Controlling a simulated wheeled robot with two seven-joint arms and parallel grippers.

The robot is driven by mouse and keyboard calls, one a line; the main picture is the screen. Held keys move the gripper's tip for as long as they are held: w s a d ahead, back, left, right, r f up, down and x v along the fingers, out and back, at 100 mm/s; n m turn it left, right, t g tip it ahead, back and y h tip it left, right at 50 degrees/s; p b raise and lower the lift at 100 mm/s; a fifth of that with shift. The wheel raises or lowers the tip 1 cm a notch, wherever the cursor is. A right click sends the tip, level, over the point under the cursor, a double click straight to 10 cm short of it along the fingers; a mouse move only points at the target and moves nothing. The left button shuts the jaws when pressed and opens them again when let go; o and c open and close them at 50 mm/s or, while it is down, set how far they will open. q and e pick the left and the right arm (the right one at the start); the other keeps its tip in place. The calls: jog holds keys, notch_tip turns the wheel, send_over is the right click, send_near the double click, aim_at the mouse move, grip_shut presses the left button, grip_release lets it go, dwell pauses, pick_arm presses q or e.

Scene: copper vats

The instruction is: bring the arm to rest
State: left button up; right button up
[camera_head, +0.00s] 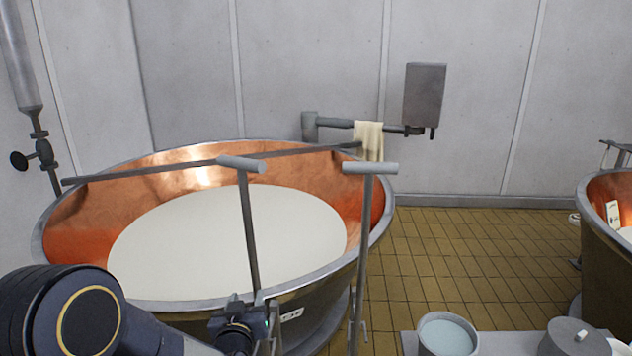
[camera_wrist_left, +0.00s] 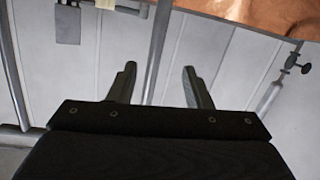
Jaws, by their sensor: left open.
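My left arm comes in from the lower left of the head view. Its gripper (camera_head: 245,325) is low in the middle, in front of the near rim of the big copper vat (camera_head: 345,255). In the left wrist view its two fingers (camera_wrist_left: 160,85) are spread apart, and nothing is seen gripped. A grey pole shows in the gap between them; I cannot tell whether it is between the fingers or behind them. A tool with a T-shaped handle (camera_head: 240,163) stands upright, its shaft coming down close to the gripper. My right gripper is not in view.
A second T-handled tool (camera_head: 370,168) stands to the right. A bar (camera_head: 130,174) crosses the vat of white liquid (camera_head: 230,235). A cloth (camera_head: 368,140) hangs on a wall arm. A bucket (camera_head: 447,335) and a lidded pot (camera_head: 575,338) stand at lower right. The tiled floor (camera_head: 460,250) is open.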

pick_arm(q)
jog(key=s+a+r+g+h, duration=0.1)
jog(key=s+g, duration=0.4)
jog(key=s, duration=1.1)
jog(key=s+a+r+g+h, duration=0.1)
jog(key=s+g+h, duration=0.3)
jog(key=s, duration=1.3)
jog(key=shift+s+a+r+m+g, duration=0.3)
jog(key=shift+a+m+g, duration=0.15)
jog(key=shift+g, duration=0.35)
